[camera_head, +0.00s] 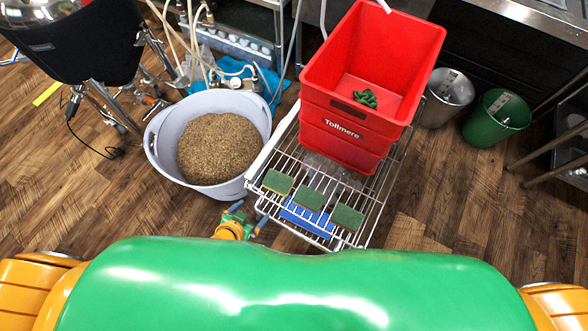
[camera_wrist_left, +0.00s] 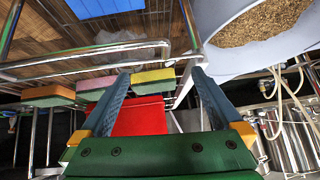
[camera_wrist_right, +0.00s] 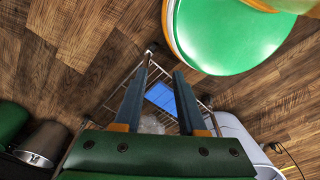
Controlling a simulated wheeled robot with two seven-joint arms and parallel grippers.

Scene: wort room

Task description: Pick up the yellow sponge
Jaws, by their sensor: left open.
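Three flat sponges with green tops lie in a row on the wire shelf of a cart. The yellow sponge (camera_head: 278,182) is the leftmost in the head view. In the left wrist view its yellow side (camera_wrist_left: 153,76) shows on the right of the row, between my finger tips in the picture. A pink sponge (camera_wrist_left: 97,83) and an orange sponge (camera_wrist_left: 48,92) are beside it. My left gripper (camera_head: 248,216) is open and empty at the shelf's front left corner, just short of the yellow sponge. My right gripper (camera_wrist_right: 160,76) is open and empty, away from the sponges.
The wire shelf (camera_head: 370,190) has a raised rim and a blue item (camera_head: 306,218) below it. A red crate (camera_head: 345,130) stands behind the sponges. A grain tub (camera_head: 160,150) is close on the left. Metal and green buckets (camera_head: 500,118) stand at right.

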